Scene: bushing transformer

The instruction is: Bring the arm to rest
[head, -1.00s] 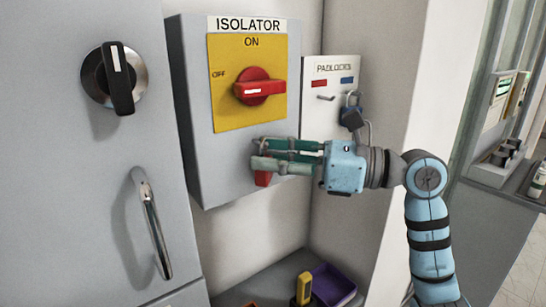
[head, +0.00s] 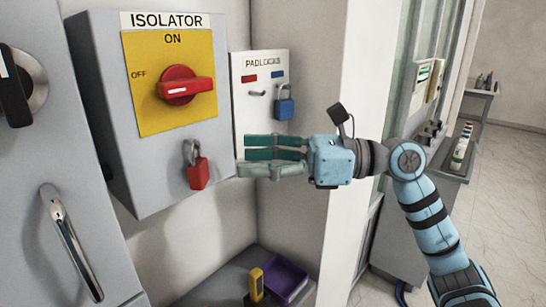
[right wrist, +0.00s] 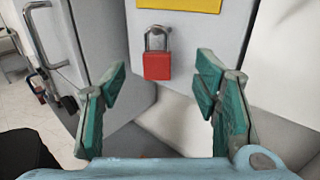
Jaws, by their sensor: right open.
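My right gripper (head: 245,162) is open and empty in the head view, its green fingers pointing left, a short way right of the red padlock. The red padlock (head: 198,172) hangs by its shackle low on the front of the isolator box (head: 112,150). The right wrist view shows the red padlock (right wrist: 157,65) beyond and between the two spread fingers (right wrist: 160,105), touching neither. The red isolator handle (head: 185,88) lies sideways on its yellow plate, under the word ON. My left gripper is not in view.
A padlock board (head: 246,110) with a blue padlock (head: 284,103) is just behind my right gripper. A grey cabinet with a metal handle (head: 72,243) stands at left. Below are a purple tray (head: 285,281) and a yellow object (head: 256,284).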

